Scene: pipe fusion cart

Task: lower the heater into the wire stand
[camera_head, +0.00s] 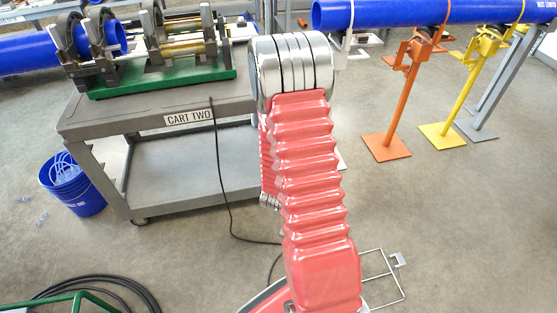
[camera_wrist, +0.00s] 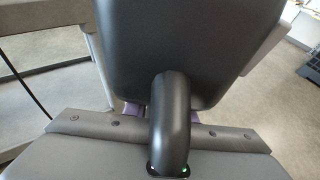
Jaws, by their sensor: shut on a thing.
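The wire stand (camera_head: 393,272) is on the floor at the lower right in the head view, a thin pale wire frame partly hidden behind my red arm. The heater (camera_wrist: 175,45) fills the upper middle of the wrist view as a dark body with rounded corners. Its thick black handle (camera_wrist: 172,110) curves down to a small green light. My gripper (camera_wrist: 160,130) is shut on the heater, close to the handle; its fingertips are hard to make out. In the head view my arm hides the gripper and the heater. Contact between heater and stand cannot be seen.
A grey cart (camera_head: 190,165) with a green pipe machine (camera_head: 165,72) stands at the left. A blue bucket (camera_head: 75,185) is beside it. A black cable (camera_head: 222,190) hangs to the floor. Orange (camera_head: 386,147) and yellow (camera_head: 443,135) pipe supports stand at the back right. Floor at right is clear.

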